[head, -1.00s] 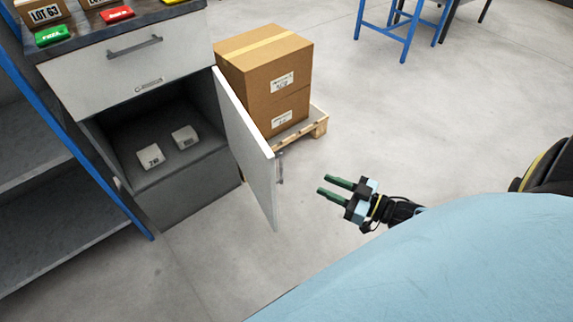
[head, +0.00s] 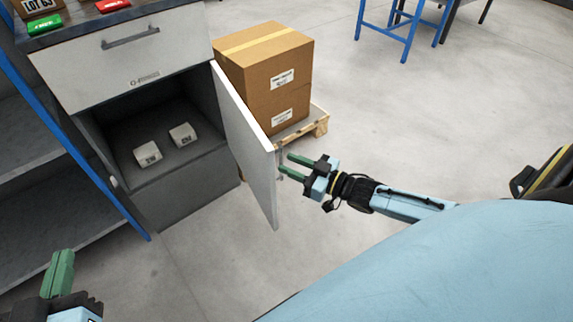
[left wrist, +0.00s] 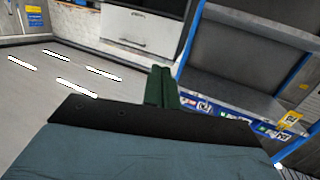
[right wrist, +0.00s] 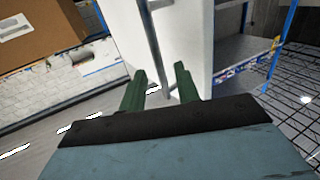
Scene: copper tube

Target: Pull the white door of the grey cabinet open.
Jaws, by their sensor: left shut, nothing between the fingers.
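The grey cabinet (head: 190,200) stands at the left in the head view. Its white door (head: 250,150) is swung well open, showing two small white boxes (head: 180,135) inside. My right gripper (head: 287,166) is open beside the door's outer face, by the handle. In the right wrist view, the grey handle bar (right wrist: 152,45) runs down between the two green fingers (right wrist: 160,73), in front of the white door (right wrist: 188,40); I cannot tell if they touch. My left gripper (head: 60,275) is low at the left, shut and empty; its fingers (left wrist: 162,88) are together in the left wrist view.
Cardboard boxes (head: 265,70) on a wooden pallet (head: 305,132) stand behind the door. A blue-framed shelf (head: 80,165) is left of the cabinet. A blue stool (head: 405,25) stands at the back.

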